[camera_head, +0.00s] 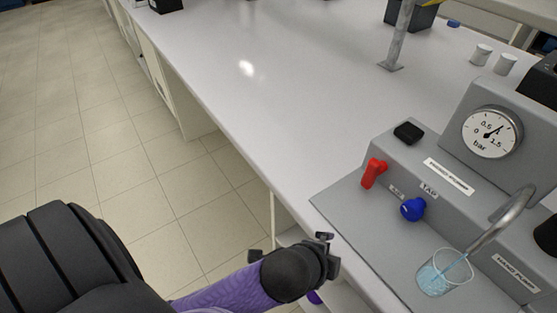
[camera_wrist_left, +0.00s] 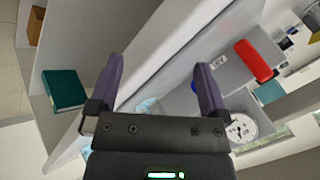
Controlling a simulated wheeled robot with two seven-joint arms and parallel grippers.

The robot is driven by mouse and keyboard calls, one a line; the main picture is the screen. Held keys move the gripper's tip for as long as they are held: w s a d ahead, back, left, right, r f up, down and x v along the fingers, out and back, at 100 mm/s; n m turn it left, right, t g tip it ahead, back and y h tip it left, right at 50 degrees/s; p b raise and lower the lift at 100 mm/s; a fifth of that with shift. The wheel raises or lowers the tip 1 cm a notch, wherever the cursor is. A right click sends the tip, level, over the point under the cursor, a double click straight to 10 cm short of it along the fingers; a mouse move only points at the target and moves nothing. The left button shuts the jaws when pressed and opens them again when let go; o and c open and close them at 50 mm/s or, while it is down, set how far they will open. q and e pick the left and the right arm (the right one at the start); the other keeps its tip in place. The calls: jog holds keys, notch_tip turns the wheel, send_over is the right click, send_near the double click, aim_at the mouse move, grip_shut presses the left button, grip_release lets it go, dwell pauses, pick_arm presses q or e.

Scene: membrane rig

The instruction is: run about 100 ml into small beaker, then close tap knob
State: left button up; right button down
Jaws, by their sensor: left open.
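The small beaker (camera_head: 440,279) stands under the curved metal spout (camera_head: 512,212) on the grey rig, with pale blue liquid in it. A thin light-blue stream seems to run from the spout into it. The blue tap knob (camera_head: 412,209) is on the rig's front beside the TAP label; its turn position is hard to tell. In the wrist view the blue knob (camera_wrist_left: 194,87) shows just beside the right finger. My left gripper (camera_wrist_left: 157,80) is open and empty. In the head view my left gripper (camera_head: 305,272) is left of the rig, by the bench edge, apart from the knob.
A red handle (camera_head: 374,172) sits left of the blue knob. A pressure gauge (camera_head: 491,132) with a bar scale stands above. The white bench (camera_head: 290,90) is clear left of the rig. A teal box (camera_wrist_left: 64,89) lies on a shelf in the wrist view.

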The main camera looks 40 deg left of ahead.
pick_arm(q)
jog(key=s+a+f+n+g, duration=0.4)
jog(key=s+f+n, duration=0.4)
jog(key=n, duration=0.1)
jog(key=shift+f+n+y, duration=0.2)
jog(key=shift+n+y, duration=0.2)
dwell(6.7)
